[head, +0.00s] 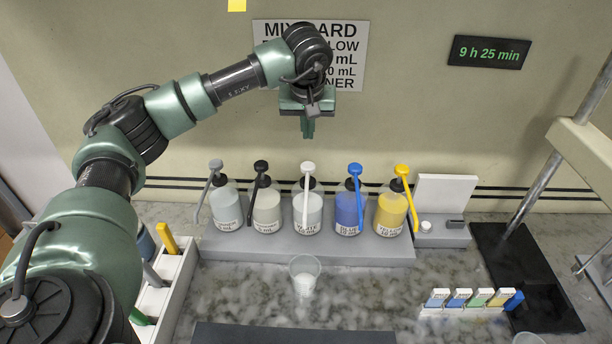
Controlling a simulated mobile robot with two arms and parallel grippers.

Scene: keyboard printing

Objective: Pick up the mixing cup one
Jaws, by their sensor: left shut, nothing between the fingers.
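A small clear cup (304,268), which looks like a mixing cup, stands upright on the marble counter in front of the pump bottles. Its lower part looks whitish. The rim of another clear cup (528,339) shows at the bottom right edge, mostly cut off. I see no label telling which is cup one. My left gripper (308,130) is shut and empty, pointing down high up before the wall card, well above the bottles and apart from both cups. My right gripper is not in view.
Several pump bottles (309,212) stand on a grey stand (290,247) behind the cup. A white tray (186,270) with tools is at left, a dark mat (290,334) in front. Small labelled blocks (460,299) and a metal stand (545,185) are at right.

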